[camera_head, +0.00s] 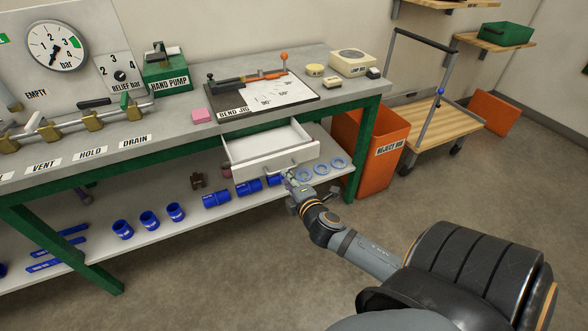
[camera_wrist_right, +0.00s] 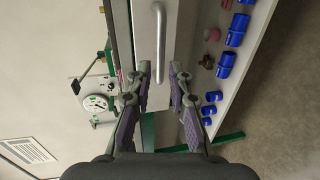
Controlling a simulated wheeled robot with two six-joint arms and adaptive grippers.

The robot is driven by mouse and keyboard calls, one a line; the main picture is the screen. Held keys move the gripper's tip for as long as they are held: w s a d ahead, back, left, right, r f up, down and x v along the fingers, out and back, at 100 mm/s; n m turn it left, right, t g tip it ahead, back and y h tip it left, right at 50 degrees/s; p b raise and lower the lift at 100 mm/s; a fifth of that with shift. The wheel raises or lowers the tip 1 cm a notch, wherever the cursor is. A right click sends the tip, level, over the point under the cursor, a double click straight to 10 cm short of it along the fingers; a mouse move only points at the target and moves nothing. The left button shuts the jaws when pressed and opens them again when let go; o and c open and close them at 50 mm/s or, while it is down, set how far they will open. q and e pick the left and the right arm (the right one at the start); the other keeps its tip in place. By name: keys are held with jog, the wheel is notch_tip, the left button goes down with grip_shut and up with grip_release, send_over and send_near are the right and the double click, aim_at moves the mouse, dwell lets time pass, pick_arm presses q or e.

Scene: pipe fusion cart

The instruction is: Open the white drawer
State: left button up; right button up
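The white drawer (camera_head: 262,147) under the bench top is pulled out, and its empty inside shows. Its bar handle (camera_head: 281,170) is on the front panel; it also shows in the right wrist view (camera_wrist_right: 160,45). I see no clear contact with the handle. My left gripper is in neither view.
Blue fittings (camera_head: 216,199) and light-blue rings (camera_head: 321,168) lie on the lower shelf (camera_head: 150,252) below the drawer. An orange reject bin (camera_head: 376,165) stands right of it. A bend jig (camera_head: 262,93) is on the bench above. The floor in front is clear.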

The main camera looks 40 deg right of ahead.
jog(key=v, duration=0.6)
jog(key=shift+s, duration=0.1)
jog(key=s+d+f+m+g+p, duration=0.2)
jog(key=s+d+f+m+g, duration=0.15)
jog(key=f, duration=0.55)
jog(key=s+d+f+m+g+p, duration=0.2)
jog(key=s+f, duration=0.2)
jog(key=f, duration=0.6)
jog(key=s+d+f+m+g+p, duration=0.2)
jog(key=s+d+f+g, duration=0.1)
jog(key=f, duration=0.6)
jog(key=s+a+f+m+g+y+p, duration=0.1)
jog(key=s+a+f+m, duration=0.1)
jog(key=s+a+f, duration=0.2)
jog(key=s+a+f+m+g+y+p, duration=0.1)
jog(key=s+a+f+m+g, duration=0.1)
jog(key=s+f, duration=0.4)
jog(key=s+a+f+m+g+p, duration=0.1)
jog(key=s+a+f, duration=0.4)
jog(key=s, duration=0.8)
jog(key=a+m+g, duration=0.1)
jog(key=a+m, duration=0.1)
jog(key=shift+f+m+y, duration=0.2)
jog(key=shift+m+y, duration=0.15)
jog(key=shift+y, duration=0.05)
